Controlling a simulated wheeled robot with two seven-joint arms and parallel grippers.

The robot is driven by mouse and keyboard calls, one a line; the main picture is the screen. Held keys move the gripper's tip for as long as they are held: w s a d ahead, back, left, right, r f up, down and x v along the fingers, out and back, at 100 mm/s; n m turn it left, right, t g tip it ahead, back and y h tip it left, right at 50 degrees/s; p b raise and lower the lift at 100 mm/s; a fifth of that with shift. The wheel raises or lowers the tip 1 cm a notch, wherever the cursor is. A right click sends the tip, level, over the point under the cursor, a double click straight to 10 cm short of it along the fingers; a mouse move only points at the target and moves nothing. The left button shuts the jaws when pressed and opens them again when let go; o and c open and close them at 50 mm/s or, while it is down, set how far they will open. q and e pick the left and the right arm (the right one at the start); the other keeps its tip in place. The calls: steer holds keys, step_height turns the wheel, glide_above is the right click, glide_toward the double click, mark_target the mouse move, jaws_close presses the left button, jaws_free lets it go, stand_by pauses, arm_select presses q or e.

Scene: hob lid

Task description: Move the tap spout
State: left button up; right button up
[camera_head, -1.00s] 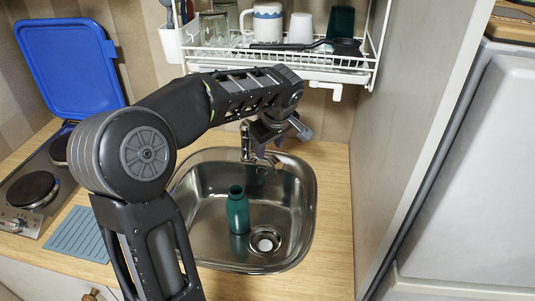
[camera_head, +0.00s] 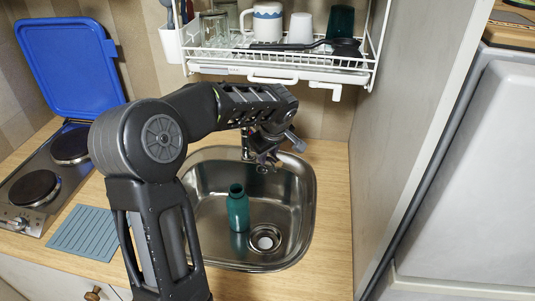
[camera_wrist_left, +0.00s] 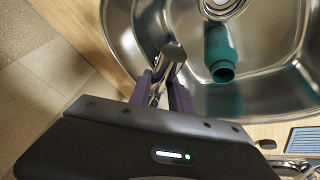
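The tap (camera_head: 246,145) stands at the back rim of the steel sink (camera_head: 308,205), partly hidden by my left gripper. My left gripper (camera_head: 268,157) is beside the tap, low over the back of the basin, pointing down. In the left wrist view the tap spout (camera_wrist_left: 173,52) reaches out past the fingertips, and its metal shows between the two dark fingers of the left gripper (camera_wrist_left: 163,82). Whether the fingers press on it or stand slightly apart from it, I cannot tell. My right gripper is in neither view.
A green bottle (camera_head: 238,210) stands in the basin near the drain (camera_head: 265,238). A white dish rack (camera_head: 290,68) with cups hangs above the tap. A hob (camera_head: 35,190) with raised blue lid (camera_head: 70,65) is left. A cabinet wall (camera_head: 405,120) bounds the right.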

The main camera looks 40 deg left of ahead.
arm_select(q)
jaws_close()
stand_by(0.9)
